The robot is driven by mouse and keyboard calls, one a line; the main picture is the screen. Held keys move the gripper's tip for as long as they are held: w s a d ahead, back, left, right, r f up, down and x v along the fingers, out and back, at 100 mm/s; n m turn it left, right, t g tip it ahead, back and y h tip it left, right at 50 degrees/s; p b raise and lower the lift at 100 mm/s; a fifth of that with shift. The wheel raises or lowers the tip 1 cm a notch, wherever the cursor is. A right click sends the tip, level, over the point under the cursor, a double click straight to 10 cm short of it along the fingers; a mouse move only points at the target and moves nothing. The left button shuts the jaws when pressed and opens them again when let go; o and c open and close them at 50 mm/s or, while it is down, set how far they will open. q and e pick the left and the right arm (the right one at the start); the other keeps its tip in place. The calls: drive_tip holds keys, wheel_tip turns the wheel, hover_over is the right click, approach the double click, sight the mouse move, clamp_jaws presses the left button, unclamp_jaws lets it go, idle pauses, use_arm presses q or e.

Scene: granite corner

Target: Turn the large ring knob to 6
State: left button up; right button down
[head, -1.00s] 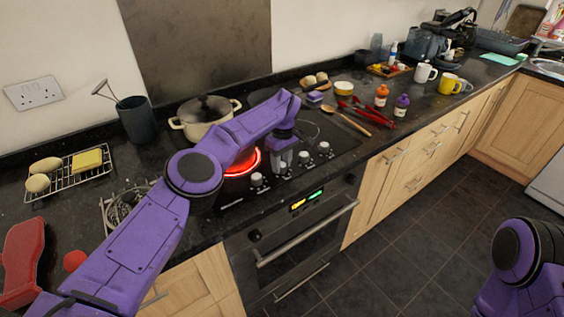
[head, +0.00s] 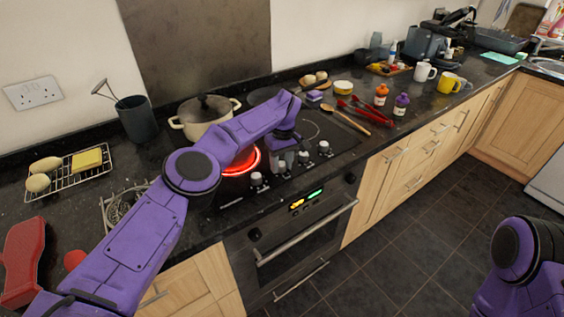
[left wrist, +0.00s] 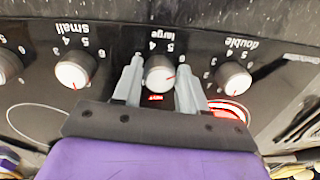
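The large ring knob (left wrist: 160,72) is white and round, under the upside-down word "large" in the left wrist view. Its red pointer line faces the picture's right; the right finger covers the marks there, so I cannot read the number. My left gripper (left wrist: 160,80) reaches down with one grey finger on each side of the knob, apparently touching it. In the head view my left gripper (head: 284,158) is over the row of knobs and largely hides this one. My right gripper is out of view; only part of that arm shows.
The small knob (left wrist: 75,70) and the double knob (left wrist: 234,78) stand close beside the fingers. A hob ring (head: 240,162) glows red, with a cream pot (head: 203,118) behind it. A wooden spoon (head: 345,121) and red tongs (head: 365,116) lie to the right.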

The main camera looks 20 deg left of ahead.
sight(282, 164)
use_arm(q)
drive_tip(key=shift+o, duration=1.2)
drive_tip(key=shift+f, duration=0.1)
drive_tip(key=shift+w+r, duration=0.1)
drive_tip(key=shift+r, duration=0.2)
wheel_tip(282, 164, up, 6)
drive_tip(key=shift+r, duration=0.1)
wheel_tip(282, 164, up, 4)
drive_tip(key=p, duration=0.3)
drive_tip(key=shift+d, duration=0.1)
